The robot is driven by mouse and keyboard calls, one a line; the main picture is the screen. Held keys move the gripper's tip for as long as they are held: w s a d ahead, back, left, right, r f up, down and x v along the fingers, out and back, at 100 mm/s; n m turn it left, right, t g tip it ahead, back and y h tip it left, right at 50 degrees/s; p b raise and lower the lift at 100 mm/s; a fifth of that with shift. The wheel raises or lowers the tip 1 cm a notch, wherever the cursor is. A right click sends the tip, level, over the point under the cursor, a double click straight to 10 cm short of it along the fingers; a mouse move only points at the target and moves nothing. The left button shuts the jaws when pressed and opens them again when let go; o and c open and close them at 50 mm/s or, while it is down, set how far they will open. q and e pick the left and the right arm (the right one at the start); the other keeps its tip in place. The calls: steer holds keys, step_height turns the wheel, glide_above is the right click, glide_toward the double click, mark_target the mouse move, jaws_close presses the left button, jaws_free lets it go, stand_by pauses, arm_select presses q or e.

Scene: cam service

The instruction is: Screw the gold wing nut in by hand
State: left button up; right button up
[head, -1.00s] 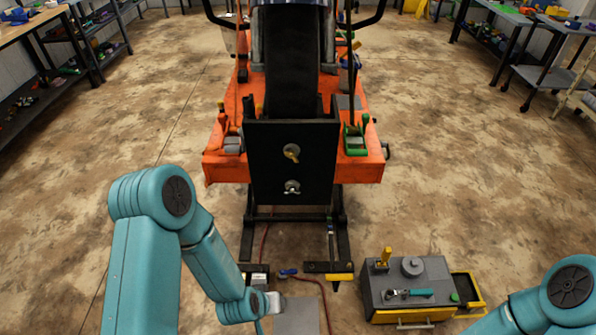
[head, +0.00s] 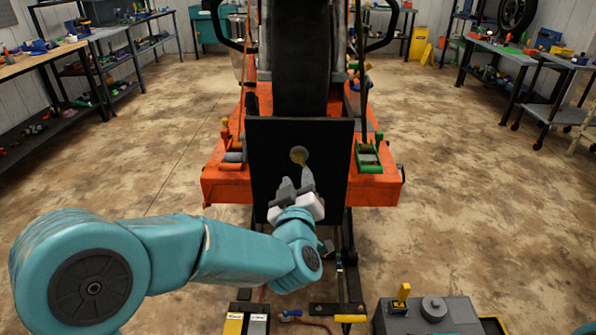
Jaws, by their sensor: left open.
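I cannot tell whether a fingertip touches the nut. The lower part of the panel, where a silver wing nut was seen earlier, is hidden behind the gripper. My right gripper is not in view.
An orange lift table (head: 228,185) surrounds the panel, with a green tool (head: 368,158) on its right side. A black tyre (head: 300,70) stands behind the panel. A grey toolbox (head: 425,318) is on the floor at lower right. Open floor lies on both sides.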

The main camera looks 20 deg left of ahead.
arm_select(q)
steer(key=shift+p+x, duration=1.15)
steer(key=shift+x, duration=1.65)
steer(key=shift+w+f, duration=0.1)
steer(key=shift+w+a+b, duration=0.1)
steer(key=shift+w+b, duration=0.1)
steer(key=shift+b, duration=0.15)
jaws_close()
steer(key=shift+m+p, duration=0.3)
steer(key=shift+p, duration=0.15)
steer(key=m+p, duration=0.1)
steer(key=m, duration=0.2)
steer(key=m+p, duration=0.2)
steer(key=m, duration=0.1)
steer(key=m+p, duration=0.2)
steer(key=m, duration=0.1)
steer(key=shift+r+m, duration=0.3)
steer(key=shift+f+m+p, duration=0.1)
steer(key=shift+m+p, duration=0.35)
steer(key=shift+m, duration=0.55)
steer(key=shift+f+m, duration=0.1)
steer(key=shift+m, duration=0.5)
steer(key=shift+f, duration=0.1)
steer(key=shift+c, duration=0.2)
jaws_free()
steer(key=shift+s, duration=0.2)
steer(key=b, duration=0.2)
glide_toward(299, 160)
steer(key=shift+w+a, duration=0.15)
steer(key=shift+w, duration=0.3)
